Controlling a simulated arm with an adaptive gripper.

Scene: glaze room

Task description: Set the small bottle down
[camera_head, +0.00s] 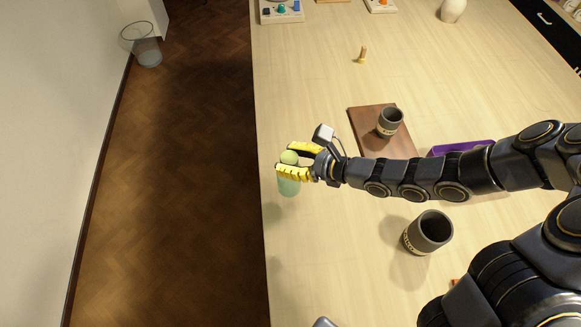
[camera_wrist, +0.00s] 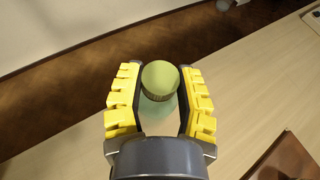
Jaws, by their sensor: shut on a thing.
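The small bottle (camera_head: 289,186) is pale green with a yellow-green cap, and it is near the table's left edge. My gripper (camera_head: 291,162) has its yellow fingers on either side of the bottle's upper part and is shut on it. In the wrist view the bottle's round cap (camera_wrist: 159,76) shows between the two fingers of my gripper (camera_wrist: 160,100). The bottle looks close to upright. I cannot tell whether its base touches the table (camera_head: 310,85).
A dark cup (camera_head: 390,122) stands on a brown board (camera_head: 366,118) right of my gripper. A larger dark cup (camera_head: 428,232) stands nearer. A purple thing (camera_head: 462,147) lies partly behind my arm. A small wooden peg (camera_head: 362,55) stands farther back. The left table edge is close.

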